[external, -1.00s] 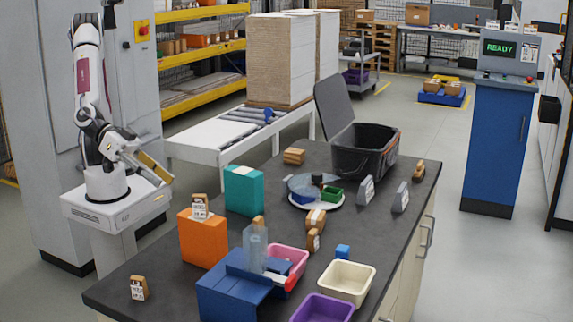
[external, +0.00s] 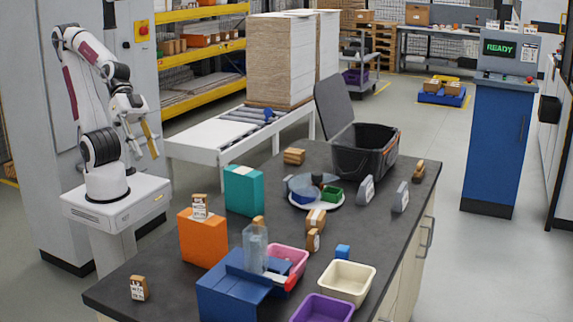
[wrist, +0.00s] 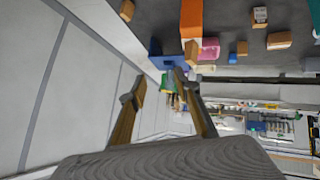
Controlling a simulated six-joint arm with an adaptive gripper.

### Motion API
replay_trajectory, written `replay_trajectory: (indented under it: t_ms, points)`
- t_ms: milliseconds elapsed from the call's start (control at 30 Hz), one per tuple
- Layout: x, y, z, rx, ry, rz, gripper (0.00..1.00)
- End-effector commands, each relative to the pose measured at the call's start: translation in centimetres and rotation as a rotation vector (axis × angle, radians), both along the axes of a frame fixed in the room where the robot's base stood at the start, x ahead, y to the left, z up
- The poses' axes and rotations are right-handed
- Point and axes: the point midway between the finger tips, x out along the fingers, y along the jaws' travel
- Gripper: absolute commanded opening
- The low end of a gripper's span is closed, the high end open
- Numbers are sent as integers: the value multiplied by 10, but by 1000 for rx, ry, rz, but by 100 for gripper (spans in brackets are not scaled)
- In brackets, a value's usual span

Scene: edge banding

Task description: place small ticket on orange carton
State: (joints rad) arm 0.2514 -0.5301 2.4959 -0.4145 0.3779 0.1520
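The orange carton (external: 203,240) stands upright on the dark bench at its left part. A small brown block with a white printed label (external: 199,207) shows at the carton's top edge and looks to stand on it. A similar labelled block (external: 138,288) stands alone near the bench's front left corner. I cannot tell which one is the small ticket. My gripper (external: 145,150) hangs off the bench, left of and behind the carton, fingers downward. In the wrist view my gripper (wrist: 160,82) is open and empty, and the orange carton (wrist: 191,18) is beyond the fingertips.
A teal carton (external: 243,190) stands behind the orange one. A blue stand (external: 230,292) with a clear upright piece (external: 255,248) is at its right. Pink (external: 288,262), cream (external: 347,282) and purple (external: 322,308) bins crowd the front. Bare bench surrounds the lone labelled block.

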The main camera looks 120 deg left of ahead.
Motion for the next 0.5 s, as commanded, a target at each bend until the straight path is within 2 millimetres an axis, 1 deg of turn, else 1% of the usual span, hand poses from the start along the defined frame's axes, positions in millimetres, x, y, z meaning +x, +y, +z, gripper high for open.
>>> replay_trajectory:
  t_ms: [33,167,300,400,500]
  points:
    - [-8,12,-1,25,17,7,32]
    - [-35,43,-10,102,87,25,32]
    - [-65,78,-20,188,166,68,32]
    - [-84,100,-24,239,216,103,32]
    - [-98,116,-27,275,253,132,32]
